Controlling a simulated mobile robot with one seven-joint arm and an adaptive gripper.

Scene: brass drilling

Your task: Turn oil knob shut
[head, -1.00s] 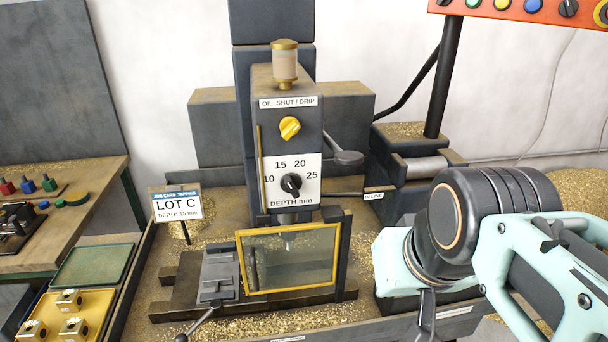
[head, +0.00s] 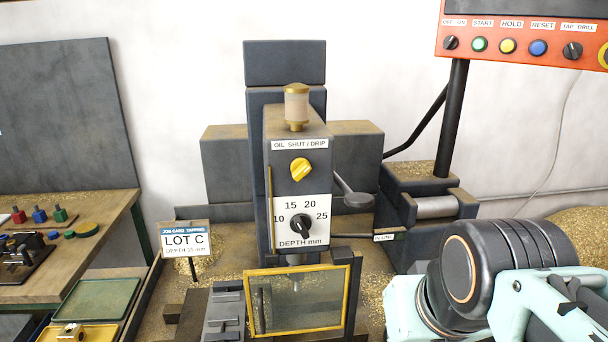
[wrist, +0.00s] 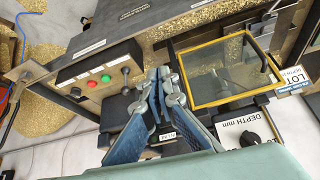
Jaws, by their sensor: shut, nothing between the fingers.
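The yellow oil knob (head: 301,169) is on the front of the drill head (head: 274,200), under the label OIL SHUT / DRIP (head: 299,144). Its grip is slanted, upper right to lower left; which label word it points at is hard to tell. A brass-capped oil cup (head: 296,106) stands on top of the head. My gripper (wrist: 160,76) shows in the wrist view, its blue fingers closed together with nothing between them. It is apart from the oil knob, which is outside the wrist view. In the head view my arm is at the lower right and the gripper is hidden.
Below the oil knob is a black depth knob (head: 301,227), also in the wrist view (wrist: 249,138). A yellow-framed guard (head: 347,300) is lower. A lever (head: 358,199) juts out right of the head. A LOT C card (head: 186,242) stands left. An orange button panel (head: 520,45) hangs upper right.

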